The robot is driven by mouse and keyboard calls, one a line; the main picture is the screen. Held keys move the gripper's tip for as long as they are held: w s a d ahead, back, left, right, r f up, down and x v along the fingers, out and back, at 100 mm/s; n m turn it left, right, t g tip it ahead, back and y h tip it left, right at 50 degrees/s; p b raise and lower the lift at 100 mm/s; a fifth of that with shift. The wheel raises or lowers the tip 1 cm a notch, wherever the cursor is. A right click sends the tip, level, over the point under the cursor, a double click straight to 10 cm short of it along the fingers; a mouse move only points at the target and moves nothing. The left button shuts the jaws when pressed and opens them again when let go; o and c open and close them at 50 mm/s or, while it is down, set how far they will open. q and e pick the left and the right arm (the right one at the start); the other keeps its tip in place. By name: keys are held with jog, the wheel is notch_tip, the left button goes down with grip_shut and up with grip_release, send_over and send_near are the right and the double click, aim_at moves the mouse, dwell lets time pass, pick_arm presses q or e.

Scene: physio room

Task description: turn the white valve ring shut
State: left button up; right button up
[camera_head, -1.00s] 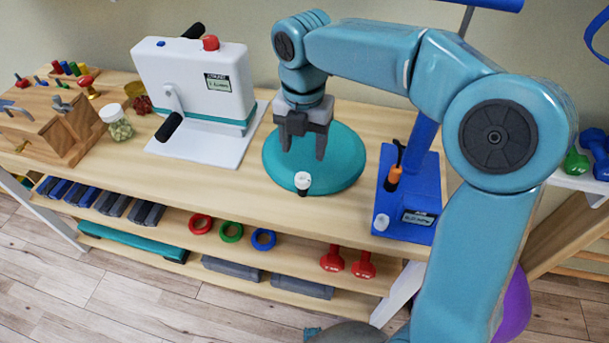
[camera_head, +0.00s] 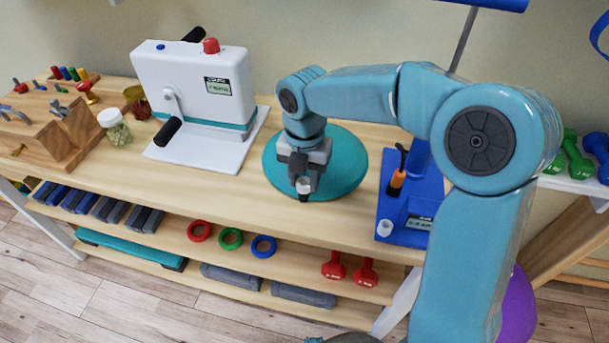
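The small white valve ring (camera_head: 304,183) sits on a dark stem at the front edge of the round teal cushion (camera_head: 342,180) on the bench. My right gripper (camera_head: 305,178) points down right at the ring, its grey fingers just behind and beside it. The fingers look close together and turned. Whether they touch or grip the ring cannot be made out. The gripper hides the cushion's middle. My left gripper is not in view.
A white machine (camera_head: 195,85) with black handles stands left of the cushion. A blue stand (camera_head: 394,208) with an orange-handled tool stands close on the right. A jar (camera_head: 115,126) and a wooden peg block (camera_head: 48,135) stand farther left. The bench front (camera_head: 215,192) is clear.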

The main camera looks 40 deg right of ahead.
aim_at(305, 185)
jog(key=shift+r+m+p, duration=0.1)
jog(key=shift+m+p, duration=0.3)
jog(key=shift+m, duration=1.2)
jog(key=o, duration=1)
notch_tip(305, 185, up, 16)
jog(key=p, duration=0.3)
jog(key=shift+r+p, duration=0.1)
jog(key=shift+p, duration=0.2)
